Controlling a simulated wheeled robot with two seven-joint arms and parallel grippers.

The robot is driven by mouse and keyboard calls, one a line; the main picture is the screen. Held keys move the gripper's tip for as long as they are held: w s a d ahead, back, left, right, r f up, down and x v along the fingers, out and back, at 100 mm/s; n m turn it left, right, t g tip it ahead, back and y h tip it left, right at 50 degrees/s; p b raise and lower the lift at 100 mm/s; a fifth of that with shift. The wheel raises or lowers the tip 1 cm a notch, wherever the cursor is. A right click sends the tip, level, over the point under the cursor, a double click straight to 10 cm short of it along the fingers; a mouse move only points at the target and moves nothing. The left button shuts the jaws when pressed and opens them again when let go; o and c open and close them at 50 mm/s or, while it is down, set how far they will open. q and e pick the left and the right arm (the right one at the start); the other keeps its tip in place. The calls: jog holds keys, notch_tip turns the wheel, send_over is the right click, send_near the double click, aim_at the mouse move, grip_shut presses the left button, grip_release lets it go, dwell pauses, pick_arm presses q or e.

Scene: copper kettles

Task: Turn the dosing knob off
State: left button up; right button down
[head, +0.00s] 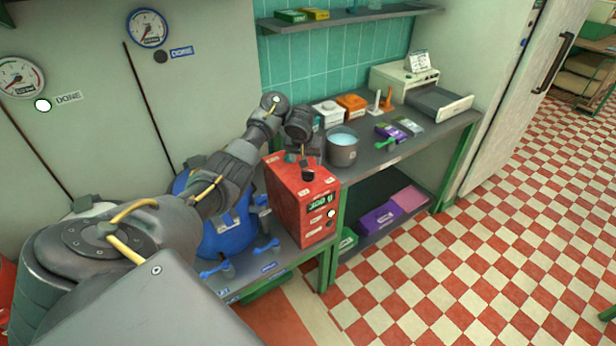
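The red dosing box (285,190) stands on the bench in the middle of the head view. Its front has a dark display with green digits (319,203), a white round light (331,213) and a small dark round part below it. My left arm comes in from the left, and my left gripper (305,164) points down at the top of the red box, near its front edge. A dark knob-like shape (308,176) shows right at the fingertips. I cannot tell whether the fingers touch or grip it. My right gripper is not in view.
A grey pot (342,149) of light blue liquid stands just right of the gripper. A blue container (228,238) is left of the box, partly behind my arm. Blue valve handles (267,247) lie in front. The checkered floor (480,260) at right is clear.

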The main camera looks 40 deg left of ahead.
aim_at(308, 171)
pick_arm(q)
jog(key=b+x, duration=0.2)
jog(key=x, duration=0.6)
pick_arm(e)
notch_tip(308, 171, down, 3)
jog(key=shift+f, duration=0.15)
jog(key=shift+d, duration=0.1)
pick_arm(q)
jog(key=c, duration=1)
